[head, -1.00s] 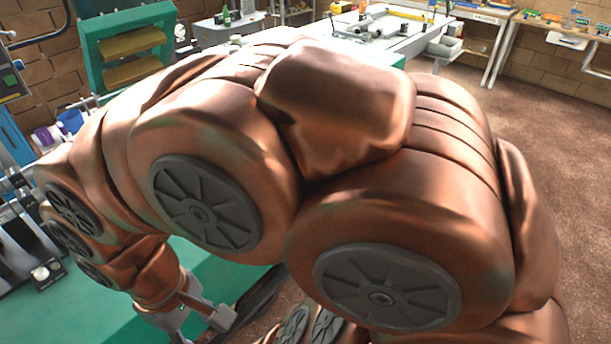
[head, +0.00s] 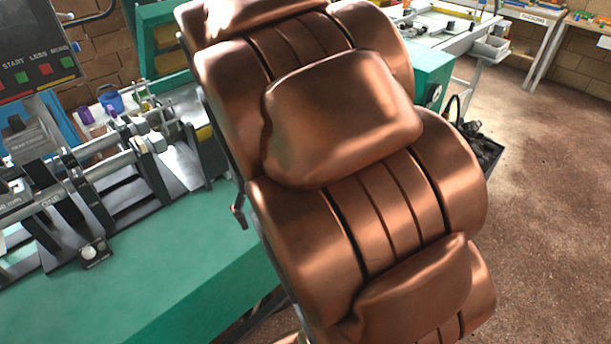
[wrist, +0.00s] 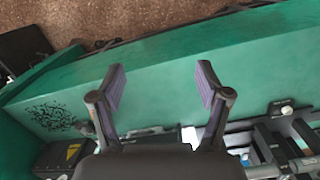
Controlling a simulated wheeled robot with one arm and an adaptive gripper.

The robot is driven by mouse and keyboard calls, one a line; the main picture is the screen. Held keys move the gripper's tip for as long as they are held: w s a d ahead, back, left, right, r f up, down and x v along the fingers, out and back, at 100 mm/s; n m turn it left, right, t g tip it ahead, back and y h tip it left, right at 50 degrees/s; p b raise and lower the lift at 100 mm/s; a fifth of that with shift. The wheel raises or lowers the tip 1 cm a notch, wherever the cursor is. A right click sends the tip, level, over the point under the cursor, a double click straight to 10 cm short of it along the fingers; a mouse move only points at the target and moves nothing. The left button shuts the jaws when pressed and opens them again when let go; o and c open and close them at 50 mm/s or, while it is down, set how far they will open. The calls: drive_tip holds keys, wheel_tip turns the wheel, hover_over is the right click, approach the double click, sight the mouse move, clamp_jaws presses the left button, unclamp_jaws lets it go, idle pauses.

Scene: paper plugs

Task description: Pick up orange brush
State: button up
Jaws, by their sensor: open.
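I cannot make out an orange brush in the head view or the wrist view. My gripper (wrist: 162,85) is open and empty in the wrist view, its two fingers apart above a green machine surface (wrist: 165,85). In the head view my copper-coloured arm fills the middle and hides whatever lies behind it; the gripper itself does not show there.
A green bench (head: 185,285) carries a machine with metal rods (head: 100,165) on the left. A blue cup (head: 111,98) and a purple cup (head: 85,115) stand behind it. A white table (head: 440,30) stands at the back. The brown floor (head: 545,180) at right looks clear.

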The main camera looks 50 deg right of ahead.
drive_tip(key=shift+m+t, duration=0.5)
drive_tip(key=shift+m, duration=0.3)
drive_tip(key=w+d+f, duration=0.4)
drive_tip(key=w+d, duration=0.1)
drive_tip(key=d, duration=0.4)
drive_tip(key=w+d+f+p, duration=0.1)
drive_tip(key=w+d+f, duration=0.3)
drive_tip(key=d, duration=0.5)
drive_tip(key=w+d+f+p, duration=0.1)
drive_tip(key=w+d+f, duration=0.2)
drive_tip(key=w+d, duration=0.3)
drive_tip(key=shift+w+d+f, duration=0.15)
drive_tip(key=shift+d, duration=0.5)
drive_tip(key=shift+w+d+f, duration=0.1)
drive_tip(key=shift+d, duration=0.5)
drive_tip(key=shift+w+d+f, duration=0.15)
drive_tip(key=shift+d, duration=0.5)
drive_tip(key=shift+w+d+f, duration=0.1)
drive_tip(key=shift+d+f, duration=0.2)
drive_tip(key=shift+f, duration=0.1)
drive_tip(key=shift+f+p, duration=1.7)
drive_tip(key=shift+f, duration=2.05)
drive_tip(key=c, duration=1.4)
drive_tip(key=shift+r, duration=0.15)
